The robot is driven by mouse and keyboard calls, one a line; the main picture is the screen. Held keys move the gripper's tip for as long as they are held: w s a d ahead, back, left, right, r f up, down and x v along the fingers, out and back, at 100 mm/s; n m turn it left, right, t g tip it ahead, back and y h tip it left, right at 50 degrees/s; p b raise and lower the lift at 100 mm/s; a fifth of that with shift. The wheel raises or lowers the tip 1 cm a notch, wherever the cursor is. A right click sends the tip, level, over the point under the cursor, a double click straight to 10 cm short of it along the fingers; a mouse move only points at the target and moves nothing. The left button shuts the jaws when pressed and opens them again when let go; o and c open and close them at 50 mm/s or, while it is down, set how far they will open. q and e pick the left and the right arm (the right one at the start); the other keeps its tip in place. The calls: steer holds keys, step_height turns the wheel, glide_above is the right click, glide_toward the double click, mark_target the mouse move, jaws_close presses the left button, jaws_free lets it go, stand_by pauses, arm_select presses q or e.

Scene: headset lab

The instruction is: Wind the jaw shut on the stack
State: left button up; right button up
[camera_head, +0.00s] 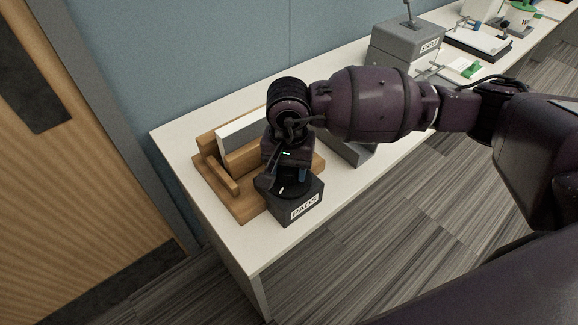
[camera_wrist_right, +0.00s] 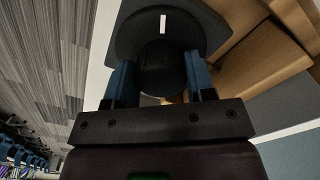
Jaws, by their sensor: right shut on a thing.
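A wooden press (camera_head: 247,207) with upright wooden jaw parts stands on the near end of the white table. A pale slab-like stack (camera_head: 243,131) stands on edge in it, partly hidden by my right arm. A black disc (camera_head: 292,194) with a white mark lies beneath my right gripper (camera_head: 284,181). In the right wrist view, a round black knob (camera_wrist_right: 161,70) rises from the disc (camera_wrist_right: 190,22). The blue fingers of my right gripper (camera_wrist_right: 161,75) are shut on the knob from both sides. My left gripper is not in view.
A grey box (camera_head: 405,42) and other bench items stand farther along the table (camera_head: 345,190). A blue wall (camera_head: 200,60) runs behind. My right arm hides part of the table.

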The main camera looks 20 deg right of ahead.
steer(key=m, duration=0.3)
steer(key=shift+m, duration=0.3)
steer(key=m+p, duration=0.1)
steer(key=m, duration=0.1)
steer(key=shift+w+m, duration=0.1)
steer(key=shift+m, duration=0.3)
steer(key=m+p, duration=0.1)
steer(key=m, duration=0.2)
steer(key=shift+a+m, duration=0.1)
steer(key=shift+m, duration=0.2)
steer(key=shift+w+r+m+p, duration=0.1)
steer(key=shift+m+p, duration=0.25)
steer(key=shift+m, duration=0.55)
steer(key=shift+m+p, duration=0.3)
steer(key=shift+m, duration=1.5)
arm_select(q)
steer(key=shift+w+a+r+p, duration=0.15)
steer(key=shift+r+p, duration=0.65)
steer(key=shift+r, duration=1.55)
arm_select(e)
steer(key=shift+w+m, duration=0.1)
steer(key=shift+m, duration=1.7)
